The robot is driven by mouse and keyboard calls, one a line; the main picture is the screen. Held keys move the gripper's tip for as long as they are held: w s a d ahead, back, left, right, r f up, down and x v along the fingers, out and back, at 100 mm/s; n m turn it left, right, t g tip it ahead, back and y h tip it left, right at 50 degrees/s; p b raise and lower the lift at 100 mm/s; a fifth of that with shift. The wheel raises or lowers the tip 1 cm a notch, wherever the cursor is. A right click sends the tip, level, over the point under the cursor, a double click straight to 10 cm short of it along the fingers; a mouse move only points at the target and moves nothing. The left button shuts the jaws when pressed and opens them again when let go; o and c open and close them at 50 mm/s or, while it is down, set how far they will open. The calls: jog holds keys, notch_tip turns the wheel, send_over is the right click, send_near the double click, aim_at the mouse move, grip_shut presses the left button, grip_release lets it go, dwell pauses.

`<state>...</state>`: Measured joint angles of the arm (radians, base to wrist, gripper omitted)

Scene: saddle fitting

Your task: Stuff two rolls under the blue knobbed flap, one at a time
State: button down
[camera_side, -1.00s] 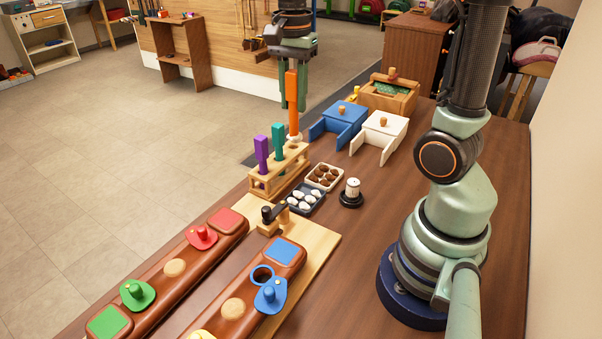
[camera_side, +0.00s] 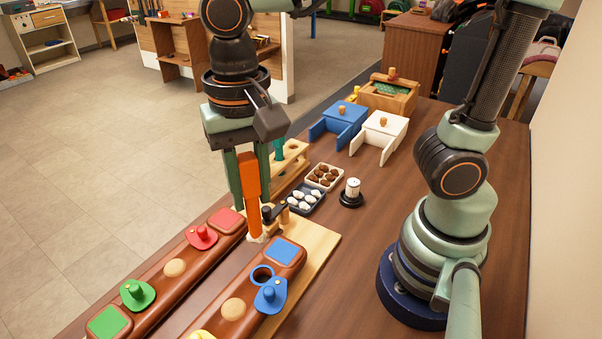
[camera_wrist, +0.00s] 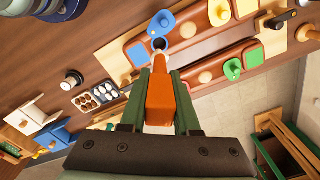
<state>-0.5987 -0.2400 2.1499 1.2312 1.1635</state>
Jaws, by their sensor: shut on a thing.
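My gripper (camera_side: 252,198) is shut on an orange-handled tool (camera_side: 254,222), held upright with its pale tip down. In the side view the tip appears beside the blue square's end of the near brown saddle piece (camera_side: 219,321). The tool also shows in the wrist view (camera_wrist: 160,100), its tip close to the hole. The blue knobbed flap (camera_side: 270,297) is swung aside, leaving the blue-rimmed hole (camera_side: 262,274) uncovered; the flap also shows in the wrist view (camera_wrist: 161,21). White rounded pieces (camera_side: 305,198), perhaps the rolls, lie in a dark tray (camera_side: 289,209).
A light tray of brown pieces (camera_side: 324,177) stands beside the dark one. A wooden rack (camera_side: 293,158) is partly hidden behind my gripper. A white spool (camera_side: 352,189), a blue box (camera_side: 340,118) and a white box (camera_side: 382,130) stand on the table. The red flap (camera_side: 201,237) and green flap (camera_side: 137,294) are on the far saddle piece.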

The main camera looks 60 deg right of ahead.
aim_at(253, 210)
jog(key=shift+f, duration=4.35)
jog(key=shift+f, duration=1.85)
jog(key=shift+r, duration=0.15)
jog(key=shift+r, duration=3.95)
